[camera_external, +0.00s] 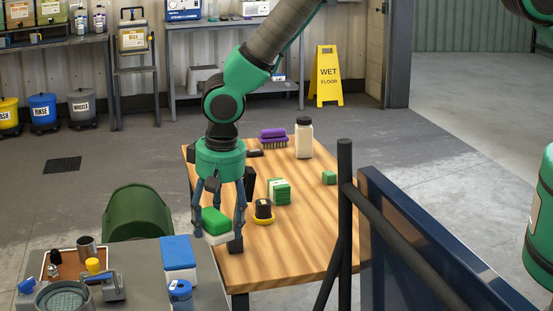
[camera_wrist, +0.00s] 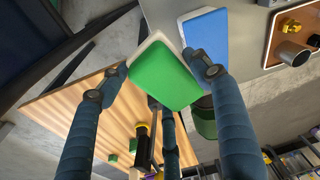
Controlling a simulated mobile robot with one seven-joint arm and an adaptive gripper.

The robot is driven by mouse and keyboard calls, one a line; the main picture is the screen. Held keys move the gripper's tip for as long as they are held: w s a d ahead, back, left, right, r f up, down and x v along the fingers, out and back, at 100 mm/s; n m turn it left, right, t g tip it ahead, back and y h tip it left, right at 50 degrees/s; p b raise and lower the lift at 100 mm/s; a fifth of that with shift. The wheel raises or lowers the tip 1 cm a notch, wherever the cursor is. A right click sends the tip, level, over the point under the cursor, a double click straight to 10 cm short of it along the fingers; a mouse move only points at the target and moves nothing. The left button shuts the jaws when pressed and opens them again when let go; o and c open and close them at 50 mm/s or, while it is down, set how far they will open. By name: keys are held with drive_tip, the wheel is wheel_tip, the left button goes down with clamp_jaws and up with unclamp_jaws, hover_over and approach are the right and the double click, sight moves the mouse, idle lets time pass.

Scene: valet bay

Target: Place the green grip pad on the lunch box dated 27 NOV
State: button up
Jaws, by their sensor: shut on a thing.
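My gripper (camera_external: 219,232) is shut on a green slab with a white layer below it (camera_external: 216,222), which I take to be the green grip pad. In the wrist view its green face (camera_wrist: 165,75) sits between my fingers. It is held up near the left front edge of the wooden table (camera_external: 290,262). A white box with a blue lid (camera_external: 178,252), possibly a lunch box, stands on the grey table at lower left; its lid also shows in the wrist view (camera_wrist: 207,35). No date is readable on any box, so I cannot tell which is dated 27 NOV.
The wooden table bears a green-and-white block (camera_external: 279,191), a black-and-yellow item (camera_external: 263,211), a small green block (camera_external: 329,177), a purple brush (camera_external: 273,138) and a white bottle (camera_external: 304,138). A blue can (camera_external: 180,294) stands beside the blue-lidded box. The wooden table's right front is clear.

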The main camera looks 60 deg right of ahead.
hover_over(180, 247)
drive_tip(key=shift+s+a+f+p, duration=0.1)
drive_tip(key=shift+s+f+p, duration=0.1)
drive_tip(key=shift+f+p, duration=0.25)
idle(0.4)
drive_tip(key=shift+f+p, duration=0.35)
drive_tip(key=shift+f, duration=1.4)
drive_tip(key=shift+f, duration=0.1)
drive_tip(key=o, duration=1.2)
drive_tip(key=shift+c, duration=0.2)
wheel_tip(180, 247, up, 12)
drive_tip(key=s+b, duration=0.1)
drive_tip(key=shift+s+a, duration=0.35)
drive_tip(key=shift+s, duration=0.05)
